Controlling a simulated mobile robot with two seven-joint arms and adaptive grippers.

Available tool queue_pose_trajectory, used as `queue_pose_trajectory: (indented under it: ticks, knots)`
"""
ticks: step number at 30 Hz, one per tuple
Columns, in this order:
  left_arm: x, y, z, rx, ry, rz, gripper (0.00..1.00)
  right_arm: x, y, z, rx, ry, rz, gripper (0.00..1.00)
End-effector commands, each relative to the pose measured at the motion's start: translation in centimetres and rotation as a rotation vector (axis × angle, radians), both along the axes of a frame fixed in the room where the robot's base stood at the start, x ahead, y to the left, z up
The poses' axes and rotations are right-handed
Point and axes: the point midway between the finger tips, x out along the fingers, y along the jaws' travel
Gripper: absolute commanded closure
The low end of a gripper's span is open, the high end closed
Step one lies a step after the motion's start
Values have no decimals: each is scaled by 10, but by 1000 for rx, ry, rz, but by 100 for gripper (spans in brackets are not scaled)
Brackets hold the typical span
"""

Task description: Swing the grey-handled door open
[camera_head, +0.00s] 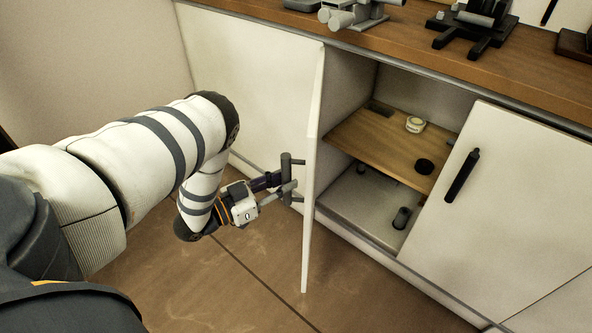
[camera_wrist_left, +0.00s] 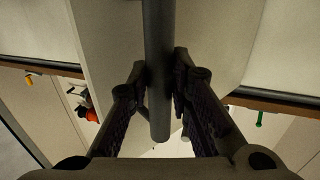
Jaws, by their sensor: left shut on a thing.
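The grey-handled door (camera_head: 314,120) stands swung out from the white cabinet, seen nearly edge-on in the head view. Its upright grey handle (camera_head: 286,180) is on the door's left-facing side. My left gripper (camera_head: 288,187) is at the handle with its fingers around it. In the left wrist view the handle (camera_wrist_left: 158,70) runs between the two fingers of my left gripper (camera_wrist_left: 160,88), which are shut on it. The door panel (camera_wrist_left: 110,40) fills the middle behind it. My right gripper is not in view.
The open compartment has a wooden shelf (camera_head: 375,145) with a pale round tin (camera_head: 415,124) and a dark round object (camera_head: 424,166). A second door with a black handle (camera_head: 461,175) is closed at the right. Several devices stand on the wooden countertop (camera_head: 420,45). The floor (camera_head: 385,300) in front is clear.

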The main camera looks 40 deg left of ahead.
Motion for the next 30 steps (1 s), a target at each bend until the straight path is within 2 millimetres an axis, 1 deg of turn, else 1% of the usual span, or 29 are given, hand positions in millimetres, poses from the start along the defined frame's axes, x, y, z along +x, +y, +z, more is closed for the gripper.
queue_pose_trajectory:
  ticks: [1,3,11,14,30]
  knots:
    - [0,5,2,4,-7,4,100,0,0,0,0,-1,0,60]
    - [-3,8,2,3,-6,3,100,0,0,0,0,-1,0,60]
    - [-4,7,1,0,-3,-1,100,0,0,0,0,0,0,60]
    - [-5,11,0,0,-1,-1,100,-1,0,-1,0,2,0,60]
    - [-22,68,-3,1,5,-1,100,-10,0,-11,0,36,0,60]
